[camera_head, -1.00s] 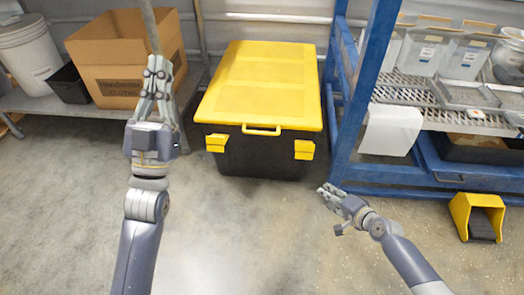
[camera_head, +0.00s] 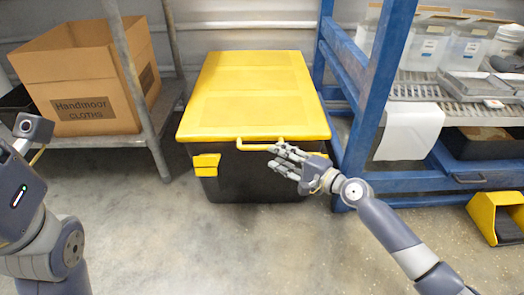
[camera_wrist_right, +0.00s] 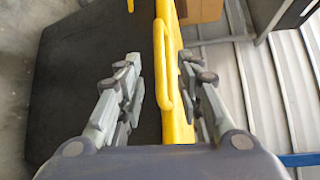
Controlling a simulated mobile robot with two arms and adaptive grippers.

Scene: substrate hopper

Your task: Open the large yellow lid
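The large yellow lid (camera_head: 255,90) lies flat and closed on a black bin (camera_head: 245,182). Its yellow front handle (camera_head: 248,147) sticks out at the middle of the front edge. My right gripper (camera_head: 274,158) is at the handle's right part, coming from the front right. In the right wrist view its two fingers are apart, one on each side of the yellow handle (camera_wrist_right: 162,62), with gaps visible.
A blue steel rack (camera_head: 372,85) with a metal shelf and clear tubs stands close to the bin's right. A cardboard box (camera_head: 95,100) sits on a low shelf at left. A yellow pedal guard (camera_head: 485,215) is on the floor at right. The front floor is clear.

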